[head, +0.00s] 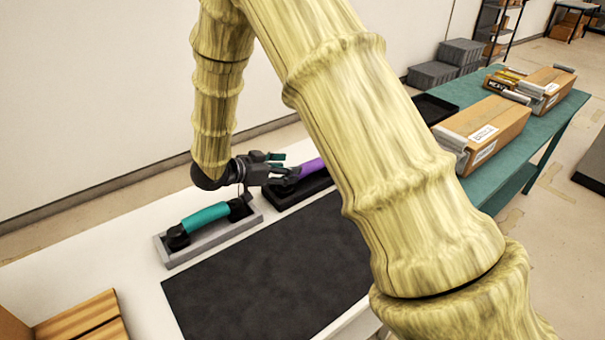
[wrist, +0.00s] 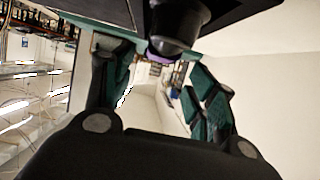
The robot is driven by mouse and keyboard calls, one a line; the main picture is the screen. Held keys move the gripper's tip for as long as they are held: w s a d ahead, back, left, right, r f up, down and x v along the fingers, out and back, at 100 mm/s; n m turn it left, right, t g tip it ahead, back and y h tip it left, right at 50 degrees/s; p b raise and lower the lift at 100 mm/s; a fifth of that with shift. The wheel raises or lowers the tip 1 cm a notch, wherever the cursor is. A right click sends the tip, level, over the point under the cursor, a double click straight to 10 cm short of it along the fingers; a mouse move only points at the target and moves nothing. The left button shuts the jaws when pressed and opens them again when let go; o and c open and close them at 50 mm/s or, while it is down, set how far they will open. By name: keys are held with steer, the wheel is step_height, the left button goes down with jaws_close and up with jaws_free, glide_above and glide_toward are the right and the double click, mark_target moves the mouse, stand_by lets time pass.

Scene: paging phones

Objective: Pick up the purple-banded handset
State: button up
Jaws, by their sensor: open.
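The purple-banded handset (head: 311,168) lies in a black cradle (head: 290,199), partly hidden behind my gripper and arm. My gripper (head: 281,167) is open at the handset's left end, its fingers pointing right; whether they touch it is unclear. In the wrist view, my gripper (wrist: 157,68) has its teal-padded fingers spread apart. A dark rounded end of a handset (wrist: 177,24) shows at the top, with a small bit of purple below it. Nothing is clearly held.
A teal-banded handset (head: 204,217) rests in a grey cradle (head: 215,236) close in front of my gripper. A dark mat (head: 270,275) lies in front on the white table. A wooden item (head: 85,318) is at front left. Cardboard boxes (head: 490,130) stand on a green table.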

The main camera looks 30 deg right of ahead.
mark_target(305, 166)
steer(key=shift+w+d+f+b, duration=0.2)
steer(key=shift+f+b, duration=0.15)
steer(key=shift+f, duration=0.15)
steer(key=shift+s+p+x, duration=0.1)
steer(key=shift+p+x, duration=0.15)
steer(key=shift+x, duration=1.55)
steer(key=shift+s+p+x, duration=0.15)
steer(key=shift+p+x, duration=0.1)
steer(key=shift+x, duration=1.55)
steer(key=shift+r, duration=0.2)
steer(key=c, duration=1.3)
